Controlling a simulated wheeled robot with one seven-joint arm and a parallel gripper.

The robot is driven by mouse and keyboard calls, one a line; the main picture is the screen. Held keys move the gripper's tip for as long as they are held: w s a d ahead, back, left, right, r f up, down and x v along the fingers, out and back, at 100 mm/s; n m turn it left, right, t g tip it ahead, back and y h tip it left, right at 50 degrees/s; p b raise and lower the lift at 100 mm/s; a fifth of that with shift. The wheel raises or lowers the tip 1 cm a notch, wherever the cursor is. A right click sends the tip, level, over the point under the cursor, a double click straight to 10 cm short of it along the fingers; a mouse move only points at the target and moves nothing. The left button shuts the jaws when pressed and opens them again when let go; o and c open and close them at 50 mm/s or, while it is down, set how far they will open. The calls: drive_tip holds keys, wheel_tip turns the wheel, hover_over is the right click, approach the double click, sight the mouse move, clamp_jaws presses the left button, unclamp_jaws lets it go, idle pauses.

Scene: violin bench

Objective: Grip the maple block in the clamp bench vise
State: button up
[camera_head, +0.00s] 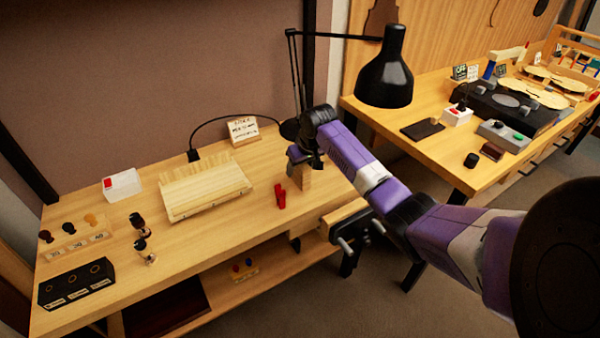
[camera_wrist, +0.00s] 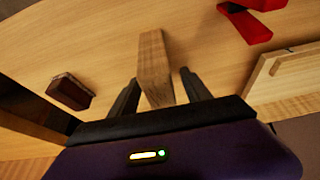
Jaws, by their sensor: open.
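The maple block (camera_head: 301,179) stands upright on the left bench near its front right part, partly hidden by my gripper (camera_head: 305,163). In the wrist view the pale block (camera_wrist: 153,55) lies between the two fingers of my gripper (camera_wrist: 158,82). The fingers are apart, with a visible gap on the right side of the block; any contact on the left is unclear. The clamp bench vise (camera_head: 345,222) is fixed at the bench's front right edge, with wooden jaws and grey handles. My forearm passes just right of it, and its jaw opening is hard to make out.
A red clamp-like object (camera_head: 280,196) stands just left of the block; it also shows in the wrist view (camera_wrist: 247,20). A pale wooden board (camera_head: 205,188) lies further left. A dark brown piece (camera_wrist: 70,91) lies left of the fingers. A black lamp (camera_head: 386,75) hangs above my arm.

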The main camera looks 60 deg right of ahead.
clamp_jaws()
drive_tip(key=shift+r, duration=0.15)
